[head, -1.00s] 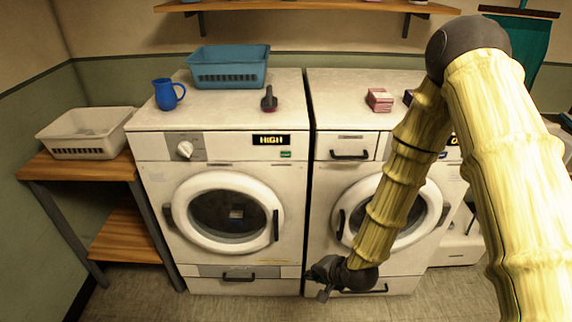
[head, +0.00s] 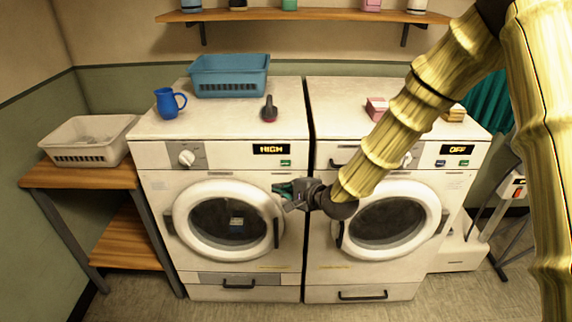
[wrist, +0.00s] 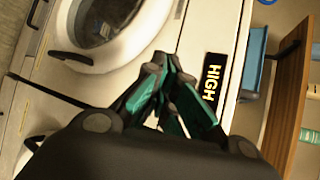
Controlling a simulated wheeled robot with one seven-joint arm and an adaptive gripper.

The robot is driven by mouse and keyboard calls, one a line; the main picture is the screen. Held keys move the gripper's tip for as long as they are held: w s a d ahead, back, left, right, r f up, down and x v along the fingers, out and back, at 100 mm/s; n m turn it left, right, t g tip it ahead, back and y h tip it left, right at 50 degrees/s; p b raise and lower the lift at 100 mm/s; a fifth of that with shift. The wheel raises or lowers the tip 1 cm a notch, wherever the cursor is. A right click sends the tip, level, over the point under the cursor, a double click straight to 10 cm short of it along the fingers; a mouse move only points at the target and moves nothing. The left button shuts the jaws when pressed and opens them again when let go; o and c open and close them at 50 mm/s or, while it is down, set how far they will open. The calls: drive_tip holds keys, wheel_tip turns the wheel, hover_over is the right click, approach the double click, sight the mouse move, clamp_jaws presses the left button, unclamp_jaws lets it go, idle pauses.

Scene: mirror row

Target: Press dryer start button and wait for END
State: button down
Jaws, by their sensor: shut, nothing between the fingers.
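The left machine (head: 150,190) is white with a round door, a knob (head: 187,158) and a display (head: 271,149) reading HIGH. A small green button (head: 285,163) sits below that display. The right machine (head: 325,255) has a display (head: 457,149) reading OFF, with a green button (head: 464,163) and a dark blue one beside it. My gripper (head: 277,189) is shut and empty, in front of the left machine's right edge, a little below its green button. In the wrist view my gripper's fingertips (wrist: 168,62) are beside the HIGH display (wrist: 211,82); the button is hidden there.
A blue basket (head: 230,78), a blue mug (head: 168,103) and a dark red-based brush-like item (head: 269,108) stand on the left machine. A pink box (head: 377,108) is on the right machine. A white basket (head: 88,140) sits on the wooden side table (head: 80,174). A shelf (head: 300,14) hangs above.

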drive_tip(key=w, duration=0.8)
drive_tip(key=shift+w, duration=0.4)
drive_tip(key=shift+w+p, duration=0.35)
drive_tip(key=shift+w, duration=0.4)
idle(2.5)
drive_tip(key=shift+s, duration=0.75)
drive_tip(key=s+p, duration=0.1)
drive_tip(key=s, duration=0.4)
idle(0.5)
